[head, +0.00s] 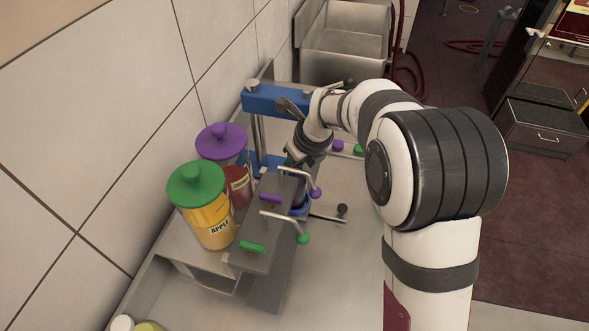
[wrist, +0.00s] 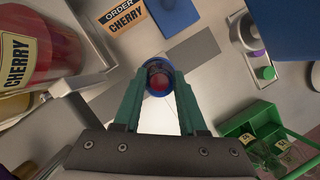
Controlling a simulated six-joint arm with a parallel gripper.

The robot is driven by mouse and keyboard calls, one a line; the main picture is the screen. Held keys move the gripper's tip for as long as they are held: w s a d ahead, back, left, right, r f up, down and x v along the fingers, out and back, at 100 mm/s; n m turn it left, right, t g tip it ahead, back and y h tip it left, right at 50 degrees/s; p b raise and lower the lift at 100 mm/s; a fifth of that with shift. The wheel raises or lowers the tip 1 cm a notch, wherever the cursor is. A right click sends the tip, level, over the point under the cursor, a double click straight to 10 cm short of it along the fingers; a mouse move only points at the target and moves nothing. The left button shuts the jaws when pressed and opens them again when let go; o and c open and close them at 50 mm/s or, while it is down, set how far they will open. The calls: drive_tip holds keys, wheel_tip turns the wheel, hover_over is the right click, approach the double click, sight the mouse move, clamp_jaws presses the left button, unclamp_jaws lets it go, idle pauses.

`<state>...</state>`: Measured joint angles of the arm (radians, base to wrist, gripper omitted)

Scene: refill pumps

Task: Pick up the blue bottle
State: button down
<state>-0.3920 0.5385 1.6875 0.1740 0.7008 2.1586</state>
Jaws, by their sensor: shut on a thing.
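The blue bottle (wrist: 159,66) is seen from above in the wrist view, with a round blue rim and dark red inside. My gripper (wrist: 159,84) has its two green fingers on either side of it and is shut on it. I cannot tell whether the bottle stands on the counter or hangs just above it. In the head view my gripper (head: 294,160) is beside the pump stand, partly hidden by my arm. A small patch of blue shows below the purple-knobbed lever there, but I cannot tell whether it is the bottle.
Levers stick out above the counter. An order card reading cherry (wrist: 122,17) lies ahead. A green crate (wrist: 238,127) is at right.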

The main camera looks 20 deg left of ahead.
wheel_tip(320, 180, up, 2)
drive_tip(key=shift+r, duration=0.25)
drive_tip(key=d+r, duration=1.1)
drive_tip(key=r, duration=0.2)
drive_tip(key=shift+s+d, duration=0.3)
drive_tip(key=shift+d, duration=0.05)
